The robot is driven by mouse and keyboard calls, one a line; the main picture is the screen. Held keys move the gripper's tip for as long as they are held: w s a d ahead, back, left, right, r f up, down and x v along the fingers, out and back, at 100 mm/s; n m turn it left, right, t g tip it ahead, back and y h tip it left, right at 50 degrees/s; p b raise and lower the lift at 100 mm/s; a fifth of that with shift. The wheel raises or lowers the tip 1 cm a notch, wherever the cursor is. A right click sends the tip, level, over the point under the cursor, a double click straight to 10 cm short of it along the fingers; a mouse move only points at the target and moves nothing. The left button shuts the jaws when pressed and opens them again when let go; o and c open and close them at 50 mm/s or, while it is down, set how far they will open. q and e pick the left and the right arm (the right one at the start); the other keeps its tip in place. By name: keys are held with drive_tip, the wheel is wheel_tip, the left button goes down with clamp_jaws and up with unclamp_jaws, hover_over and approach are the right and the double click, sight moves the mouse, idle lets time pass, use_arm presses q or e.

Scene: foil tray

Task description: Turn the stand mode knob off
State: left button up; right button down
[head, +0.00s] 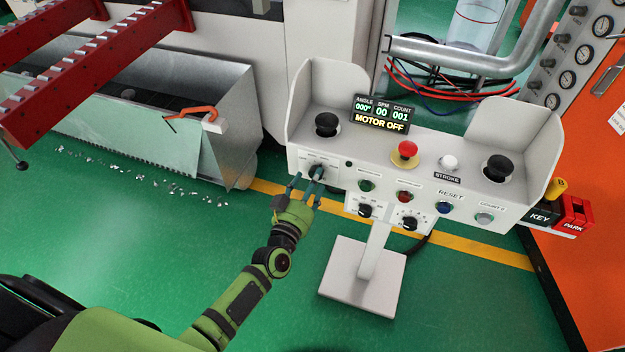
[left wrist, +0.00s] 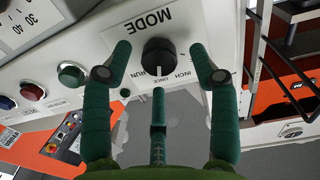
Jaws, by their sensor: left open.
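The control stand (head: 340,158) has a white panel in the head view, with its display reading MOTOR OFF. The black mode knob (head: 317,171) is at the left end of its front face. In the left wrist view the mode knob (left wrist: 159,58) sits below an upside-down MODE label, with RUN, ONCE and INCH marks around it. My left gripper (head: 305,184) is open before the knob. In the left wrist view its green fingers (left wrist: 160,66) spread either side of the knob, with visible gaps; a third finger is below. My right gripper is not in view.
The same front face holds green (head: 367,185), red (head: 404,196) and blue (head: 444,208) buttons and two lower dials. A red emergency button (head: 405,150) is on top. A metal bin (head: 235,115) stands at left. Green floor is open in front.

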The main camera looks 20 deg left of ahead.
use_arm(q)
drive_tip(key=shift+w, duration=0.5)
drive_tip(key=c, duration=1.2)
drive_tip(key=shift+o, duration=0.2)
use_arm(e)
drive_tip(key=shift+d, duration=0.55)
use_arm(q)
drive_tip(key=shift+d+n, duration=0.1)
drive_tip(key=shift+n, duration=0.3)
drive_tip(key=shift+n+y+b, duration=0.3)
drive_tip(key=shift+n+b, duration=1.4)
drive_tip(key=shift+n, duration=5.9)
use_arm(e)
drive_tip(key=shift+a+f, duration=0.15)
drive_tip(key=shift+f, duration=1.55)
use_arm(q)
drive_tip(key=shift+n, duration=0.3)
